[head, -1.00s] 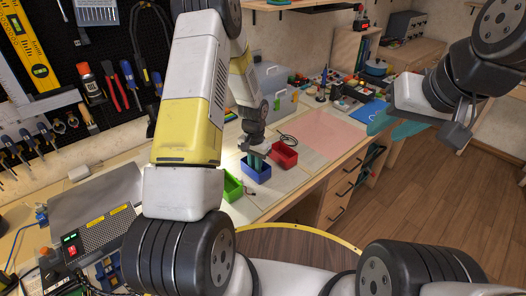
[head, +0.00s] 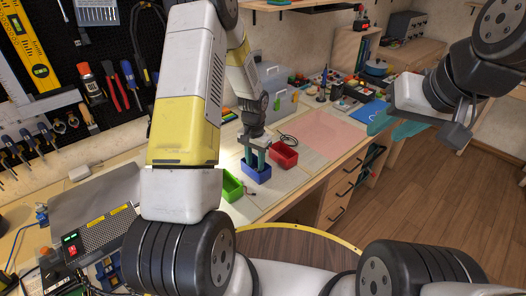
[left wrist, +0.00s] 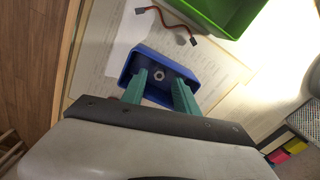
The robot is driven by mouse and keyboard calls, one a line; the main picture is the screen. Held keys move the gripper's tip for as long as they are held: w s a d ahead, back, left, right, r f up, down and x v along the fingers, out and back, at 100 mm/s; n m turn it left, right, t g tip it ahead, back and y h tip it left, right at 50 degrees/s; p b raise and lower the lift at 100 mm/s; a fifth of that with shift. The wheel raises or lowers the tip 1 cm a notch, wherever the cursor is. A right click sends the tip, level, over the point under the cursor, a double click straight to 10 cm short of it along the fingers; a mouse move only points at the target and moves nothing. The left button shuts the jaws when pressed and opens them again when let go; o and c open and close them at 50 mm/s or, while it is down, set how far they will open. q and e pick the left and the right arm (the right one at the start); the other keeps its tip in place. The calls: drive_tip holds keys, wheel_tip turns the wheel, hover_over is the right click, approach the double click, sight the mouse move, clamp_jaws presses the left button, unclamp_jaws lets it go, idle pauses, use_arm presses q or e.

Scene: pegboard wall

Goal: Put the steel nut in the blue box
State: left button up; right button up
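The blue box (head: 258,176) stands on the workbench, between the green and red boxes. It also shows in the left wrist view (left wrist: 137,60). The steel nut (left wrist: 159,74) is a small grey ring inside the blue box, seen between my fingers and apart from them. My left gripper (head: 255,163) is over the blue box, pointing down, with its teal fingers (left wrist: 164,88) spread and their tips at or inside the box opening. My right gripper (head: 462,122) is raised at the right, far from the boxes; its finger opening is unclear.
A green box (head: 231,187) and a red box (head: 284,155) stand close on either side. A red-and-dark cable (left wrist: 172,24) lies by the green box. A pink mat (head: 335,135) lies to the right, with clear bench there. A grey case (head: 275,85) stands behind.

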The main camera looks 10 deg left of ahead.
use_arm(q)
drive_tip(key=s+r+t, duration=0.1)
drive_tip(key=s+r, duration=0.1)
drive_tip(key=r, duration=0.8)
drive_tip(key=s+r+t, duration=0.1)
drive_tip(key=s+r, duration=0.1)
drive_tip(key=r, duration=0.8)
drive_tip(key=s+d+r+n+t+h, duration=0.1)
drive_tip(key=s+r+t, duration=0.1)
drive_tip(key=s+r, duration=0.5)
drive_tip(key=s+d+r+n+t+h, duration=0.1)
drive_tip(key=s+r+n+t, duration=0.1)
drive_tip(key=s+r, duration=0.5)
drive_tip(key=s, duration=0.6)
drive_tip(key=shift+d+r+n, duration=0.2)
drive_tip(key=shift+r+n, duration=0.1)
drive_tip(key=shift+r, duration=0.05)
